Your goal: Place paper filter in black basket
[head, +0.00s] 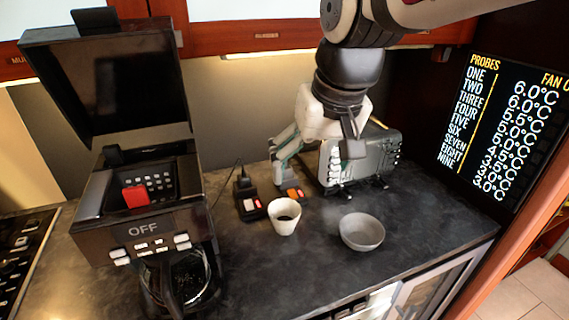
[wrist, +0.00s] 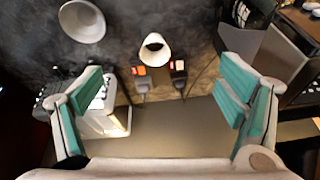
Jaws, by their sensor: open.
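A white tapered cup-shaped thing with a dark inside, which looks like the paper filter (head: 284,219), stands upright on the dark counter. It also shows in the wrist view (wrist: 153,43). The coffee maker (head: 143,236) at left has its lid raised. The black basket (head: 150,182) appears to be the slotted black part in its open top, with a red piece on it. My gripper (head: 284,177) is behind the filter, by the toaster, apart from the filter. In the wrist view its teal fingers (wrist: 160,85) are wide apart with nothing between them.
A grey bowl (head: 361,232) stands right of the filter. A silver toaster (head: 362,158) stands close to my gripper at the back. The raised lid (head: 108,82) stands tall at left. The front counter is clear.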

